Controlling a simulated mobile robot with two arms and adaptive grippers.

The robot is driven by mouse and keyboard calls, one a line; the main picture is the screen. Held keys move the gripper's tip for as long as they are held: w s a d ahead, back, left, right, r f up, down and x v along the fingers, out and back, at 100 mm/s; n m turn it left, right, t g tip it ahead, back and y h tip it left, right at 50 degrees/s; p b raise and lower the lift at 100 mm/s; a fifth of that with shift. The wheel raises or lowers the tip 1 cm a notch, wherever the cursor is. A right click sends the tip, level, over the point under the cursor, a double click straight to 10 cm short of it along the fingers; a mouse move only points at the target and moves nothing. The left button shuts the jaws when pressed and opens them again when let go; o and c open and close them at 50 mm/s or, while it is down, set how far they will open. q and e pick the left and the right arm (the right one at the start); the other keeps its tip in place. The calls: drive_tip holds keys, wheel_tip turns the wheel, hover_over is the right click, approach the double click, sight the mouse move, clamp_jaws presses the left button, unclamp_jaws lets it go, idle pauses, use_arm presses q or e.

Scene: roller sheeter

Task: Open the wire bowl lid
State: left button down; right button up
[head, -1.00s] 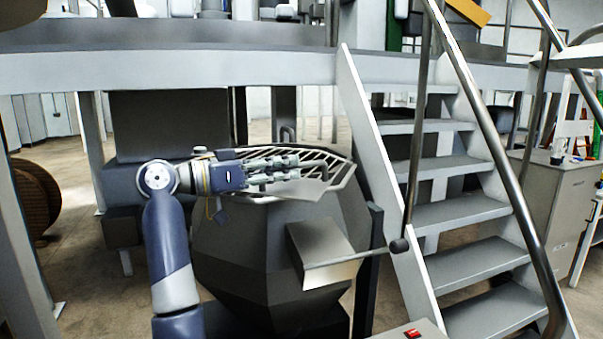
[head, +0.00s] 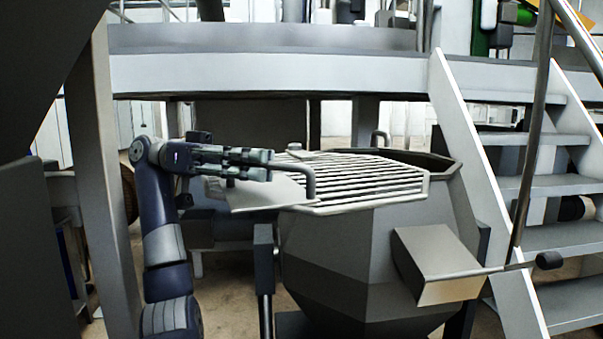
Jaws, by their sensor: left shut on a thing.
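The wire lid (head: 365,180) is a pale slatted grid lying roughly level over the top of the grey faceted bowl (head: 330,255). Its solid plate part (head: 262,196) overhangs the bowl's left side. A dark gap of the bowl's mouth (head: 425,158) shows at the back right, beyond the lid's edge. My left gripper (head: 262,165) is at the lid's left side, shut on the bent bar handle (head: 308,180); the exact contact is partly hidden by the fingers. My right gripper is not in view.
A grey box with a lever (head: 435,255) sticks out from the bowl's front right. A staircase (head: 555,185) with handrails stands close at the right. A raised platform beam (head: 270,72) crosses behind, and an upright post (head: 105,190) stands left of my arm.

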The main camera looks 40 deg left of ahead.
use_arm(q)
drive_tip(key=shift+s+a+r+g, duration=0.15)
drive_tip(key=shift+s+a, duration=0.15)
drive_tip(key=shift+a, duration=0.2)
drive_tip(key=shift+s+a+r+g, duration=0.15)
drive_tip(key=shift+s+a, duration=0.15)
drive_tip(key=shift+a, duration=0.2)
drive_tip(key=shift+f, duration=0.1)
drive_tip(key=c, duration=1.7)
unclamp_jaws()
drive_tip(key=shift+o, duration=0.2)
drive_tip(key=shift+s, duration=0.25)
drive_tip(key=shift+w+f, duration=0.2)
drive_tip(key=shift+w, duration=0.35)
drive_tip(key=shift+s+r+m, duration=0.25)
drive_tip(key=shift+r+m, duration=0.05)
drive_tip(key=shift+r, duration=0.05)
drive_tip(key=shift+d+r, duration=0.1)
drive_tip(key=shift+r, duration=0.25)
drive_tip(key=shift+w+r, duration=0.15)
drive_tip(key=shift+r, duration=2.05)
drive_tip(key=shift+w+r, duration=0.1)
drive_tip(key=shift+r, duration=2.05)
